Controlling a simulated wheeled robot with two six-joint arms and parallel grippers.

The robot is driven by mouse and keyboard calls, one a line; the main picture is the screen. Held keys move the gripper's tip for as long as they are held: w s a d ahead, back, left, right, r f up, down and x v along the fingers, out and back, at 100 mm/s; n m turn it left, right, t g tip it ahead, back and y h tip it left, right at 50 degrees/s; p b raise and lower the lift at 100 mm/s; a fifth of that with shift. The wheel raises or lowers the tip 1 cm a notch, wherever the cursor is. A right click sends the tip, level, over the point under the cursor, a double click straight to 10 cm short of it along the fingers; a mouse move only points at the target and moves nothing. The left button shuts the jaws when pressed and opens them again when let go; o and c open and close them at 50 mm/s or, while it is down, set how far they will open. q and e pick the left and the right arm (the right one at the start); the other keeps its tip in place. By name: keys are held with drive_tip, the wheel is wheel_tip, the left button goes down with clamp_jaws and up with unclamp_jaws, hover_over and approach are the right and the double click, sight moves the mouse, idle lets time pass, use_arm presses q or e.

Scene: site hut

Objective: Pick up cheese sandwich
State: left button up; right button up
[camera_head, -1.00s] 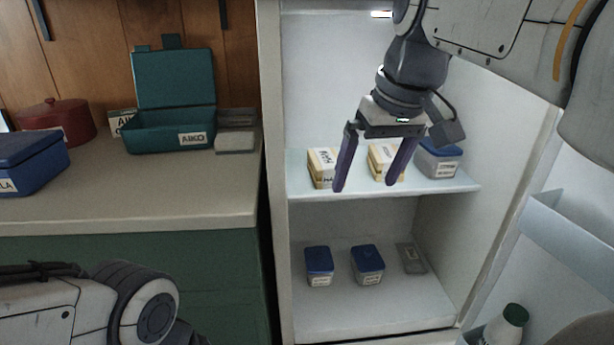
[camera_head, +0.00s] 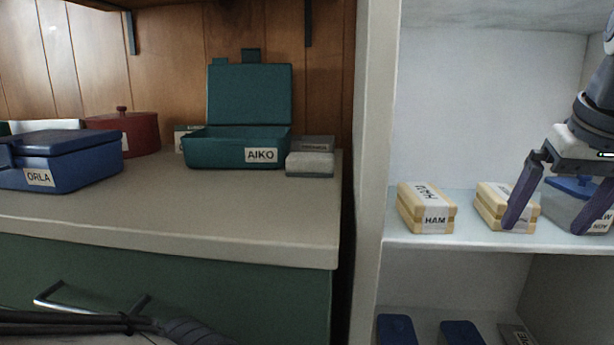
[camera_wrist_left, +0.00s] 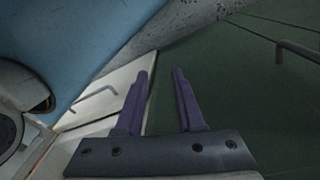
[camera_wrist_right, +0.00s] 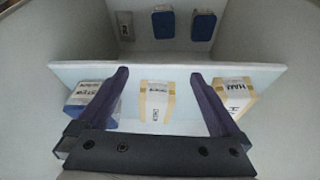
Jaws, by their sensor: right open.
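Two wrapped sandwiches lie on the upper shelf (camera_head: 470,240) of the white fridge in the head view. The left sandwich (camera_head: 426,210) is labelled HAM. The second sandwich (camera_head: 497,203) is partly covered by a finger of my right gripper (camera_head: 550,222), and its label is not readable. In the right wrist view this second sandwich (camera_wrist_right: 156,102) lies between the open, empty fingers of my right gripper (camera_wrist_right: 160,76), beyond their tips. The ham sandwich (camera_wrist_right: 234,96) is beside the right finger there. My left gripper (camera_wrist_left: 161,75) is open and empty near a green cabinet front.
A blue-lidded container (camera_head: 565,203) stands right of the sandwiches, partly behind my right gripper. Blue-lidded boxes (camera_head: 398,330) stand on the lower shelf. The counter (camera_head: 200,215) holds a blue ORLA box (camera_head: 75,165), an open teal AIKO box (camera_head: 225,150) and a red pot (camera_head: 135,135).

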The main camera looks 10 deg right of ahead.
sight(491, 200)
drive_tip(key=w, duration=0.1)
drive_tip(key=w+d+b, duration=0.1)
drive_tip(key=w, duration=0.1)
drive_tip(key=w+d+b, duration=0.1)
drive_tip(key=w, duration=0.1)
drive_tip(key=shift+w+f, duration=0.1)
drive_tip(key=shift+w, duration=0.15)
drive_tip(key=shift+w+d, duration=0.1)
drive_tip(key=shift+w, duration=0.35)
drive_tip(key=shift+w+d+b, duration=0.15)
drive_tip(key=shift+w+d, duration=0.05)
drive_tip(key=shift+w, duration=0.35)
drive_tip(key=shift+w+d+b, duration=0.15)
drive_tip(key=shift+w+d, duration=0.05)
drive_tip(key=shift+w, duration=0.3)
drive_tip(key=shift+b+x, duration=1)
drive_tip(key=shift+x, duration=0.2)
drive_tip(key=shift+w+d+f+b, duration=0.15)
drive_tip(key=shift+w+f+b, duration=0.15)
drive_tip(key=shift+w+b, duration=0.05)
drive_tip(key=shift+r, duration=0.1)
drive_tip(key=c, duration=1.3)
drive_tip(key=shift+o, duration=0.2)
